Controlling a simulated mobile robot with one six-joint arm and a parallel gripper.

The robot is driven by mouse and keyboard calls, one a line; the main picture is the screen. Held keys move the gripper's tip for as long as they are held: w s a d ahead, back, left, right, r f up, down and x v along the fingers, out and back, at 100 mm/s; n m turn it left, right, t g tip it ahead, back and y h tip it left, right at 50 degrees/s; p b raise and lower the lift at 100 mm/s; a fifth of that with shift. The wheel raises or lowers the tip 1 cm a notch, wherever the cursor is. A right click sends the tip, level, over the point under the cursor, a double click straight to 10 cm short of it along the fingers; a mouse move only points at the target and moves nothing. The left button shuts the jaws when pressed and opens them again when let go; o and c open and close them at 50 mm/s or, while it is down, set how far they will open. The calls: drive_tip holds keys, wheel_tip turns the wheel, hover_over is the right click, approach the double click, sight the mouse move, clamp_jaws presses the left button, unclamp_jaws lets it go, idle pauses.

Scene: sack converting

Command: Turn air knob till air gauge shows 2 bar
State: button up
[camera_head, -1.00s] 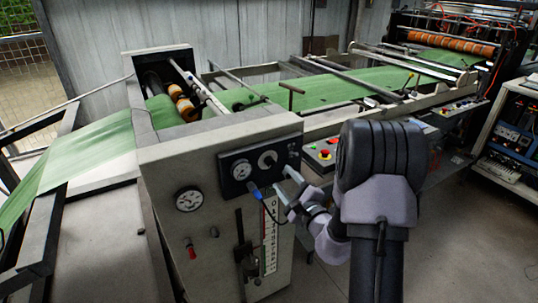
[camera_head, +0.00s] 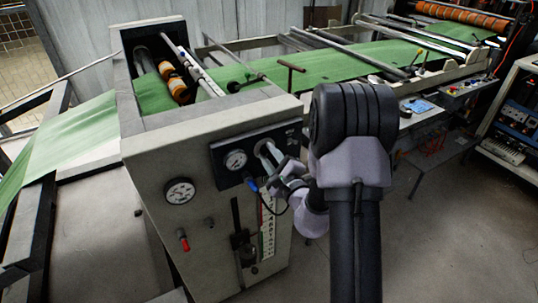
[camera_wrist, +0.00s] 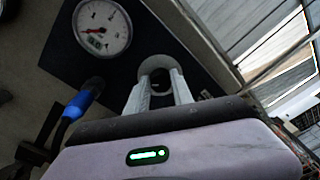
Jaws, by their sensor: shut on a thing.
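The air knob (camera_wrist: 157,66) is a pale round ring on the black panel (camera_wrist: 60,58). My gripper (camera_wrist: 157,88) is shut on it, one finger on each side. In the head view my gripper (camera_head: 267,155) reaches the panel from the right and partly covers the knob. The gauge also shows in the head view (camera_head: 236,160), left of the knob.
A blue-ended cable (camera_wrist: 78,103) hangs below the gauge, close to my gripper. A second dial (camera_head: 180,191) and a red-handled lever (camera_head: 183,240) sit on the machine's front. Green web (camera_head: 320,68) runs behind. Open floor lies at the lower right.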

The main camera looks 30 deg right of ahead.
clamp_jaws()
